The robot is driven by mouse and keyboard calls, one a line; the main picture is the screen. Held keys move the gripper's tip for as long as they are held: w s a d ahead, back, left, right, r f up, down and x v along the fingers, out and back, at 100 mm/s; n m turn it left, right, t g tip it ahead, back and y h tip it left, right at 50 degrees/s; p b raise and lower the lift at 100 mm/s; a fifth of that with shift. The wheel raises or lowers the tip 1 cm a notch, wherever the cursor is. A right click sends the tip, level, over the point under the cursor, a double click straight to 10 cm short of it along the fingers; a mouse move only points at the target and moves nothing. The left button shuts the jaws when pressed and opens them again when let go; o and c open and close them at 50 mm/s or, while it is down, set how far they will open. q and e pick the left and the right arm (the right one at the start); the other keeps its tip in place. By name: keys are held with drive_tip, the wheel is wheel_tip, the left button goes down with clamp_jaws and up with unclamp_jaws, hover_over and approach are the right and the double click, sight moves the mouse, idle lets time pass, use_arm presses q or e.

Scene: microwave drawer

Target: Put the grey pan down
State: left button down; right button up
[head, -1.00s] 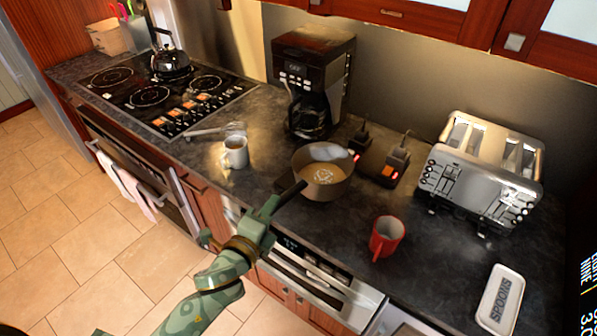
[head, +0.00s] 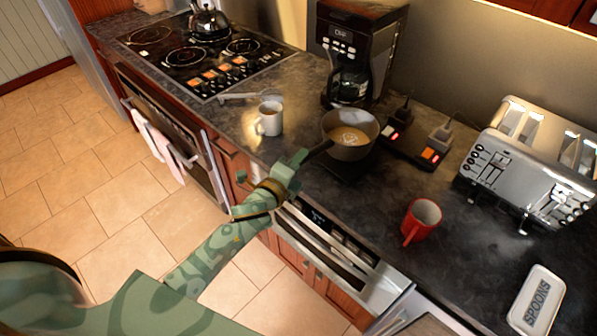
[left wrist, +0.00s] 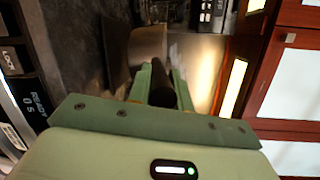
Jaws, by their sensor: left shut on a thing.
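The grey pan (head: 349,150) has light brown contents and is over the counter in front of the coffee maker. It looks level, with a dark shadow below it; I cannot tell for sure whether its base touches the counter. My left gripper (head: 302,160) is shut on the pan's dark handle, at the counter's front edge. In the left wrist view, the handle (left wrist: 161,86) lies between the two green fingers, and the pan's side (left wrist: 147,45) shows beyond them, partly hidden. My right gripper is not in view.
A white mug (head: 268,120) stands left of the pan, and a red mug (head: 421,222) to its right. The coffee maker (head: 350,45), a power strip (head: 415,148) and toaster (head: 530,165) stand behind. A spoons rest (head: 537,300) lies at right. The stove (head: 205,55) is at left.

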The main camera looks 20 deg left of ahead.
use_arm(q)
drive_tip(key=shift+w+a+f+b, duration=0.1)
drive_tip(key=shift+f+b, duration=0.15)
drive_tip(key=shift+f, duration=0.35)
drive_tip(key=shift+w+d+f+b, duration=0.1)
drive_tip(key=shift+f+b, duration=0.1)
drive_tip(key=shift+f, duration=0.35)
drive_tip(key=shift+w+a+f+b, duration=0.1)
drive_tip(key=shift+f+b, duration=0.15)
drive_tip(key=shift+f, duration=0.35)
drive_tip(key=shift+f, duration=0.15)
drive_tip(key=c, duration=1.3)
unclamp_jaws()
drive_tip(key=shift+s, duration=0.1)
drive_tip(key=shift+o, duration=0.2)
drive_tip(key=s+a+r, duration=0.1)
drive_tip(key=s, duration=1.1)
drive_tip(key=shift+a+r, duration=0.2)
drive_tip(key=shift+r, duration=0.1)
